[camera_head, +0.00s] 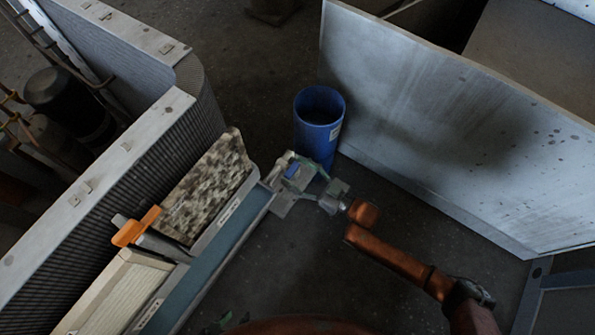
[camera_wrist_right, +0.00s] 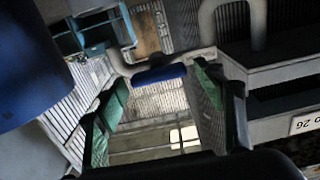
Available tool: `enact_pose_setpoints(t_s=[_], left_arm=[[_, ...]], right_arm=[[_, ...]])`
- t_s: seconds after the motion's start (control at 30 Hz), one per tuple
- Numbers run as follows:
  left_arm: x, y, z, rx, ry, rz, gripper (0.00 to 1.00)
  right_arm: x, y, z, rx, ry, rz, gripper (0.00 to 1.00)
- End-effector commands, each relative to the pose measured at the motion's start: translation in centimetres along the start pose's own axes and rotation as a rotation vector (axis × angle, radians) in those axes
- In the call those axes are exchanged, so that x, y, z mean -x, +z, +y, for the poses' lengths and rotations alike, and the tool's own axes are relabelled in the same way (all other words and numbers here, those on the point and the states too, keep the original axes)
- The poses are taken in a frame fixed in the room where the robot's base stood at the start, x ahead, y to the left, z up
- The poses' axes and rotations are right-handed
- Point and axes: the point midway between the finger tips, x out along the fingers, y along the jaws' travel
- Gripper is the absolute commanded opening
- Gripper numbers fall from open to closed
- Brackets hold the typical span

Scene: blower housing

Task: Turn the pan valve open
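The pan valve's blue handle (camera_head: 292,170) sits at the far end of the long blue-grey pan (camera_head: 228,248) in the head view. In the right wrist view the blue handle (camera_wrist_right: 158,75) lies across a grey pipe, between and just beyond the fingertips. My right gripper (camera_head: 307,184) is beside the valve; its green-padded fingers (camera_wrist_right: 157,92) are apart with nothing between them. Contact with the handle cannot be made out. My left gripper (camera_head: 224,322) is only partly visible at the bottom edge of the head view, so its opening cannot be told.
A blue bin (camera_head: 318,122) stands just behind the valve. A large grey panel (camera_head: 450,130) stands at the right. A mottled filter (camera_head: 207,188), an orange-handled piece (camera_head: 137,227) and a cream pleated filter (camera_head: 115,297) stand along the left housing. Dark floor lies between pan and panel.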

Motion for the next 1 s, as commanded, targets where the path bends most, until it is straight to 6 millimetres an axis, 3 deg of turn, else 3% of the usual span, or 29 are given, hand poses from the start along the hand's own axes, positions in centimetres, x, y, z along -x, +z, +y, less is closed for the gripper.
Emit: enact_pose_setpoints(t_s=[0.5, 0.83, 1.0], left_arm=[[0.0, 0.0, 0.0, 0.000, -0.001, 0.000, 0.40], [0.3, 0.1, 0.0, -0.002, -0.002, -0.013, 0.40], [1.4, 0.2, -0.2, -0.007, -0.012, -0.043, 0.40]], right_arm=[[0.0, 0.1, -0.1, -0.001, -0.001, 0.000, 0.25], [0.0, 0.0, -0.1, 0.046, -0.001, -0.001, 0.25], [0.0, 0.0, -0.2, 0.138, -0.001, -0.002, 0.25]])
